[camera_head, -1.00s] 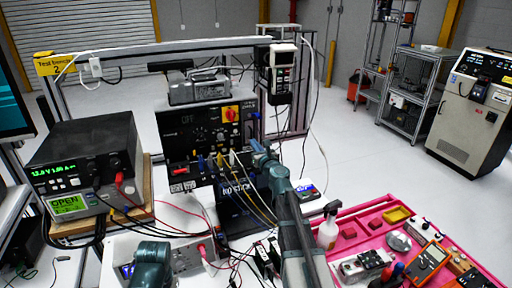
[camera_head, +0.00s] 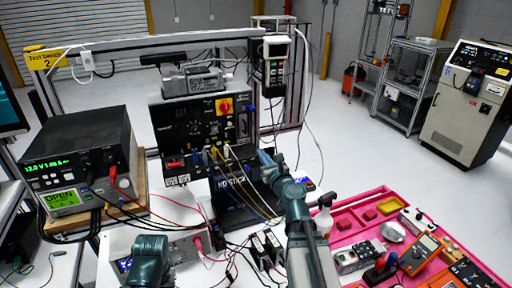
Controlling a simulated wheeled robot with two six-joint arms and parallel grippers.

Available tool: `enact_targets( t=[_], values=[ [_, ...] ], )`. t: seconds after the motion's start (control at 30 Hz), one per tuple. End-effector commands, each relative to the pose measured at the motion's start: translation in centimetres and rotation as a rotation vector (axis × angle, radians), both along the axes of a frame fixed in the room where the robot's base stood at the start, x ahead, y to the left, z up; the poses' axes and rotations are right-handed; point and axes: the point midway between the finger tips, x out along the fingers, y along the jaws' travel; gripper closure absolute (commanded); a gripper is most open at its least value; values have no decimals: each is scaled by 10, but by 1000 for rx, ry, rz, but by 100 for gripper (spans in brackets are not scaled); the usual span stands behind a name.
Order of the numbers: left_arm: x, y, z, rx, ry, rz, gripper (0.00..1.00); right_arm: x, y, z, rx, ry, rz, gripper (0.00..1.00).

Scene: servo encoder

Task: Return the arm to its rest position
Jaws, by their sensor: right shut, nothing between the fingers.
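My right arm reaches up from the bottom middle. Its teal right gripper (camera_head: 267,159) is shut and empty, in front of the lower right side of the black test panel (camera_head: 190,127). The panel carries a yellow and red knob (camera_head: 224,106) and a row of plugged leads along its lower edge. A dark block marked "NO STICK" (camera_head: 231,185) stands below the panel, left of my right arm. A teal part of my left arm shows at the bottom left; its gripper's fingers do not show.
A bench supply (camera_head: 79,150) with a green display stands at left. Loose cables cross the white bench. A pink tray (camera_head: 352,262) with tools lies right of my right arm. A handheld unit (camera_head: 275,66) hangs from the frame. The floor behind is open.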

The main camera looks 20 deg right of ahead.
Motion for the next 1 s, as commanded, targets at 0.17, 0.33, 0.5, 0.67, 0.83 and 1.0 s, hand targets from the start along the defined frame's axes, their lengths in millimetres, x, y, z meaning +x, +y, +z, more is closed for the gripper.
enact_targets(
  t=[0.17,0.33,0.5,0.67,0.83,1.0],
  values=[
    [0,0,0,0,0,0,49,-14,1,0,0,0,1,100],
    [0,0,0,0,0,0,49,-13,1,0,0,0,1,100],
    [0,0,-3,0,0,0,49,-10,19,-6,-70,16,50,100],
    [0,0,-11,0,0,0,49,-5,101,-36,-415,77,288,100],
    [0,0,-23,0,0,-1,49,-26,210,-97,-941,115,677,100],
    [0,0,-35,0,0,-2,49,-82,290,-175,-1498,80,1145,100]
  ],
)
